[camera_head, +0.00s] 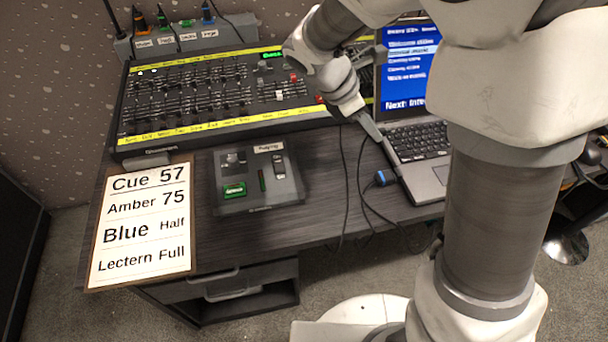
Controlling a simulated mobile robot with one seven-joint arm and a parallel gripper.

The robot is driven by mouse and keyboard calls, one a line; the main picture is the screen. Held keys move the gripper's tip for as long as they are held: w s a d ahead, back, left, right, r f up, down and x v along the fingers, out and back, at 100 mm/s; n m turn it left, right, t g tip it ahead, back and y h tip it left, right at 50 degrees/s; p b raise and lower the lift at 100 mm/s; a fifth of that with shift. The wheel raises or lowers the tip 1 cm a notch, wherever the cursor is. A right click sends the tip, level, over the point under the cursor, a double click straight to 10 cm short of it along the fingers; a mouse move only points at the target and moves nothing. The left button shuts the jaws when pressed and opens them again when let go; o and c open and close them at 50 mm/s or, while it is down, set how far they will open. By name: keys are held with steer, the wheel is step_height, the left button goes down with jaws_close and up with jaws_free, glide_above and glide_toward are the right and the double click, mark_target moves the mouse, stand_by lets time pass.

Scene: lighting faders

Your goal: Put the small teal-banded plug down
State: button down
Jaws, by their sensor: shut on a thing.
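My gripper (374,131) is in the middle of the camera_head view, low over the desk between the fader console and the laptop. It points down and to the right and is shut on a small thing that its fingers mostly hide. I take this to be the small teal-banded plug, but no teal band shows there. Thin dark cables hang near the fingertips and over the desk's front edge. A blue-ended plug (381,178) on a dark cable sits by the laptop's left front corner, apart from the gripper.
A fader console (200,138) with yellow strips stands behind a small grey control box (232,207). A strip with several coloured plugs (185,40) is at the back left. The laptop (428,172) is right of the gripper. A cue sign (140,225) leans at the left. Bare desk (318,190) lies between.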

steer(key=shift+s+d+r, duration=0.2)
steer(key=shift+s+r, duration=0.1)
steer(key=shift+s, duration=0.1)
steer(key=a+f+b, duration=0.1)
steer(key=a+f, duration=0.1)
steer(key=a, duration=0.2)
steer(key=a+f+b, duration=0.1)
steer(key=a+f, duration=0.1)
steer(key=a, duration=0.1)
steer(key=a+f+b, duration=0.1)
steer(key=a+f, duration=0.2)
steer(key=a, duration=0.1)
steer(key=shift+s+a, duration=0.1)
steer(key=shift+a, duration=0.2)
steer(key=shift+f+b, duration=1.1)
steer(key=shift+f, duration=0.85)
steer(key=shift+f, duration=0.15)
steer(key=shift+f, duration=0.25)
steer(key=c, duration=0.7)
jaws_free()
steer(key=shift+r, duration=0.15)
